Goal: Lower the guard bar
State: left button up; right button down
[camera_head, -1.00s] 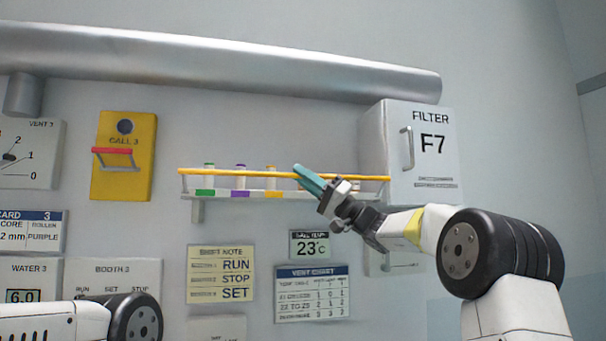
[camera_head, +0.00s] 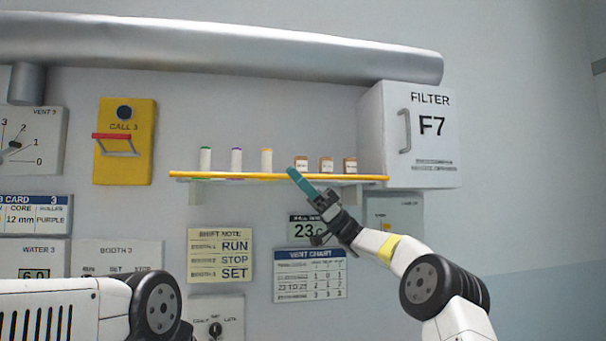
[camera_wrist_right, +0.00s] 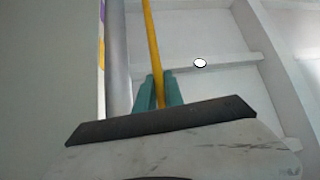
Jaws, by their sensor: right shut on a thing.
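The guard bar (camera_head: 225,175) is a long yellow bar across the front of the wall shelf. It now lies low, level with the shelf board, below the things standing there. My right gripper (camera_head: 292,173) is at the bar, right of its middle, with teal fingers. In the right wrist view the yellow bar (camera_wrist_right: 153,45) runs between the teal fingers (camera_wrist_right: 159,88), which are shut on it. My left gripper is out of view; only part of my left arm shows at lower left.
Several small spools and brown bottles (camera_head: 326,165) stand on the shelf behind the bar. The filter box (camera_head: 410,135) is right of the shelf. A thick pipe (camera_head: 220,55) runs above. A yellow call box (camera_head: 125,165) hangs left. Signs (camera_head: 220,255) sit below.

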jog(key=shift+f+n+g+h, duration=0.2)
jog(key=shift+n+g+h, duration=0.3)
jog(key=shift+n, duration=0.4)
jog(key=c, duration=1.5)
grip_release()
jog(key=shift+o, duration=0.2)
jog(key=v, duration=0.8)
jog(key=shift+a, duration=0.1)
